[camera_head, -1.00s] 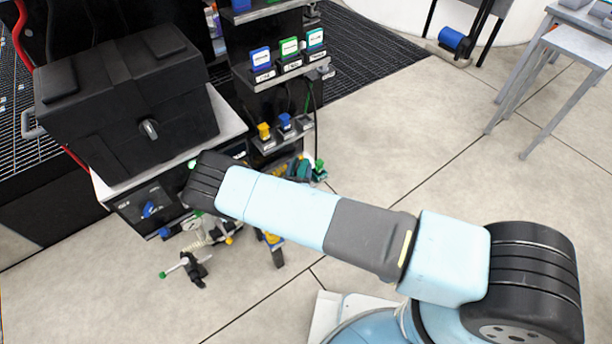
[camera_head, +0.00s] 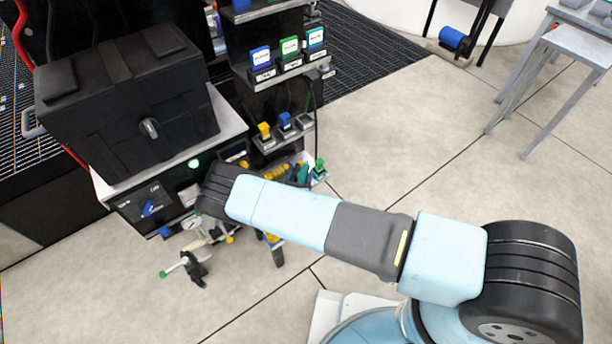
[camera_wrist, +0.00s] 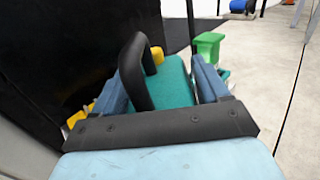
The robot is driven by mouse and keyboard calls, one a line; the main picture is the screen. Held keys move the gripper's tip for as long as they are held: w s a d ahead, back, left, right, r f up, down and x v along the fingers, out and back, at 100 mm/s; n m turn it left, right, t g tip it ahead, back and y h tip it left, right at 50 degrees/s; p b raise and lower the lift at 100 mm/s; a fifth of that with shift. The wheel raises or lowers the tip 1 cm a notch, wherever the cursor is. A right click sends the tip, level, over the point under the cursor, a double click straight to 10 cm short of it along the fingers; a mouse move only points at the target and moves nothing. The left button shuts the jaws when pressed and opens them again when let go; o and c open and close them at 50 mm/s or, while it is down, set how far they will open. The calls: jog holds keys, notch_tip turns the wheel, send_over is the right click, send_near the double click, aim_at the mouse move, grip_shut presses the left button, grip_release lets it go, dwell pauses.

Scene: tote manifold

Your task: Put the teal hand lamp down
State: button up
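In the wrist view the teal hand lamp (camera_wrist: 176,88) lies between the two blue-grey fingers of my gripper (camera_wrist: 160,88). A black curved handle (camera_wrist: 133,70) rises at its left side. The fingers look closed against the lamp's sides. The lamp's lower part is hidden by the gripper. In the head view a teal patch (camera_head: 303,173) shows beyond my arm, at the low right end of the black rack; my gripper itself is hidden there behind the arm. I cannot tell whether the lamp touches a surface.
A green block (camera_wrist: 208,46) stands just beyond the right finger. Yellow items (camera_head: 280,171) lie on the low shelf by the rack. A black case (camera_head: 130,100) sits on the bench at left. Pipe fittings (camera_head: 195,235) stand below it. Open floor is to the right.

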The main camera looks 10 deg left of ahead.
jog(key=o, duration=0.3)
jog(key=shift+s+r, duration=0.15)
jog(key=shift+r, duration=0.25)
jog(key=s, duration=0.7)
jog(key=s+d, duration=0.1)
jog(key=s, duration=0.3)
jog(key=shift+s, duration=0.35)
